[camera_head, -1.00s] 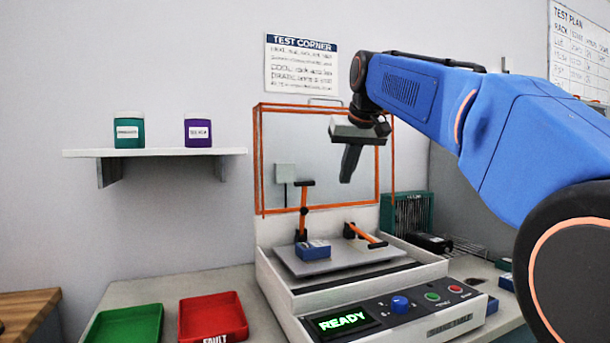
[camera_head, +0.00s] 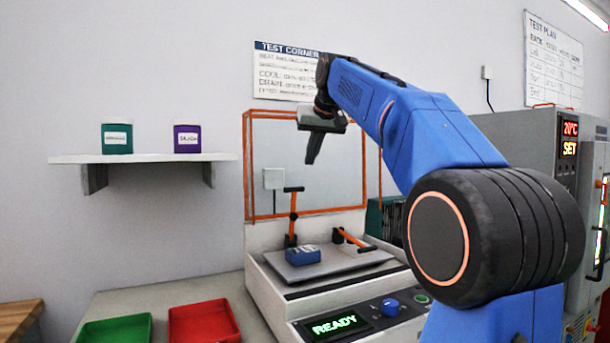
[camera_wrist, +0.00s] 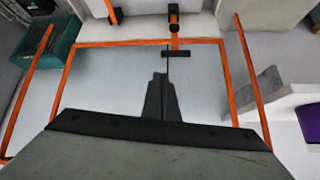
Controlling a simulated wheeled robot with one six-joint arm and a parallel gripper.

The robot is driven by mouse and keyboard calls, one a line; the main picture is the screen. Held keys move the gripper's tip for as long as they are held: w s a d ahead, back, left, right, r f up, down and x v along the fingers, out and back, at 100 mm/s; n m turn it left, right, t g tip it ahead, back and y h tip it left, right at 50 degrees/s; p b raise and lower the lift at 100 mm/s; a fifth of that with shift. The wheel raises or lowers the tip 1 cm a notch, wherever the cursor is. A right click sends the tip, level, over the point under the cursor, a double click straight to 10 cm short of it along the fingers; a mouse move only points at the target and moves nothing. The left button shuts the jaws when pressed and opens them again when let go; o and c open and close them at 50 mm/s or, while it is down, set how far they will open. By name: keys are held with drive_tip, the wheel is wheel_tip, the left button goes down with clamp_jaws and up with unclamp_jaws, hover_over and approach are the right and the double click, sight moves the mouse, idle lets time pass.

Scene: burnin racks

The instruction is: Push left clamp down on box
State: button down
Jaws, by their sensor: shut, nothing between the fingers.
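The left clamp (camera_head: 293,217) stands upright with its orange handle raised, behind the box. The blue box (camera_head: 303,255) with a pale label sits on the grey plate of the test station. The right clamp (camera_head: 352,239) has its orange handle tilted low toward the right. My gripper (camera_head: 312,160) is shut and empty, pointing down, above and slightly right of the left clamp's handle in the picture, apart from it. In the wrist view, the shut fingers (camera_wrist: 160,80) point toward an upright orange-and-black clamp (camera_wrist: 174,35). The box is not visible there.
An orange-framed clear hood (camera_head: 247,165) stands raised behind the plate. The station (camera_head: 283,318) reads READY. A green tray (camera_head: 115,331) and red tray (camera_head: 203,321) lie at front left. A wall shelf (camera_head: 140,158) holds two jars. A cabinet (camera_head: 530,150) stands right.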

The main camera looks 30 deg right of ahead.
drive_tip(key=x, duration=1)
drive_tip(key=shift+s, duration=0.15)
